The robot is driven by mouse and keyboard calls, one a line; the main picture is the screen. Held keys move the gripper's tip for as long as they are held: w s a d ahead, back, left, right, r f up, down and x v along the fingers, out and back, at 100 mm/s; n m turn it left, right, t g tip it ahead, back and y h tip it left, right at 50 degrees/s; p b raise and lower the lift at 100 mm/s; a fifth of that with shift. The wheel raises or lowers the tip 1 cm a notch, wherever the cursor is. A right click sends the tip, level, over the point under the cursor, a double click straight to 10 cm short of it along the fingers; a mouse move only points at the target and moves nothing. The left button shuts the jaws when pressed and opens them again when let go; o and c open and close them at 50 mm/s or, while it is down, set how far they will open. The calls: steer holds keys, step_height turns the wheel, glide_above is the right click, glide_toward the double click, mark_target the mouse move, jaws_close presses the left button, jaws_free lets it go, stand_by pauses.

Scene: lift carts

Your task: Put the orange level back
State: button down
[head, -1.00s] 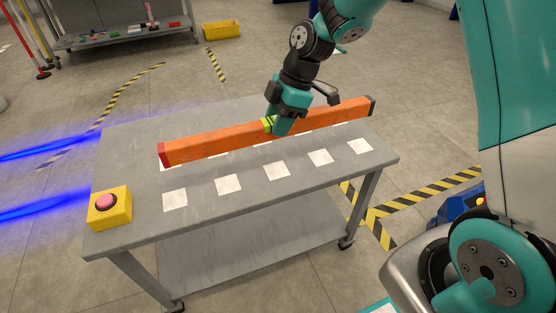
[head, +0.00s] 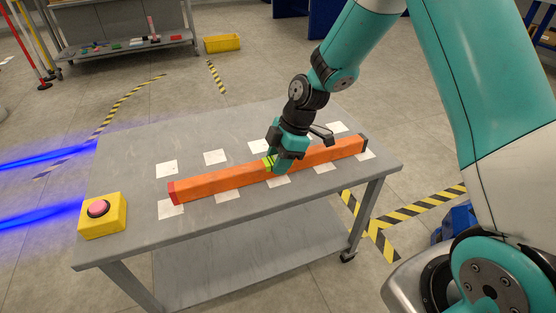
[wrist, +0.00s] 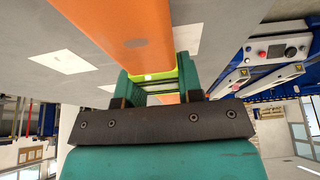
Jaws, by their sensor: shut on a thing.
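The orange level (head: 222,181) is a long bar with a red end cap at the left, a dark cap at the right and a yellow-green middle section. It lies lengthwise along the grey cart top (head: 130,150), over the front row of white squares. I cannot tell whether it touches the surface. My gripper (head: 275,166) is shut on its middle from above. In the wrist view the level (wrist: 138,30) runs up between the fingers (wrist: 152,82), with the yellow-green part at the jaws.
White squares form two rows on the cart; the back row, such as this square (head: 215,157), is uncovered. A yellow box with a pink button (head: 101,212) sits at the cart's front left corner. A shelf (head: 125,45) and yellow bin (head: 222,43) stand behind.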

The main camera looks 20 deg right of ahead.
steer(key=c, duration=0.8)
jaws_free()
steer(key=p+v, duration=0.4)
steer(key=v, duration=0.8)
steer(key=s+a+r+m, duration=0.3)
steer(key=s+r, duration=0.1)
steer(key=s, duration=0.4)
steer(key=s+a+r+m, duration=0.3)
steer(key=s+r+m, duration=0.1)
steer(key=s, duration=0.4)
steer(key=s+a+r+m, duration=0.3)
steer(key=s+r+m, duration=0.1)
steer(key=s, duration=0.4)
steer(key=shift+s, duration=0.4)
step_height(320, 180, up, 26)
steer(key=p, duration=2.6)
steer(key=shift+r, duration=0.25)
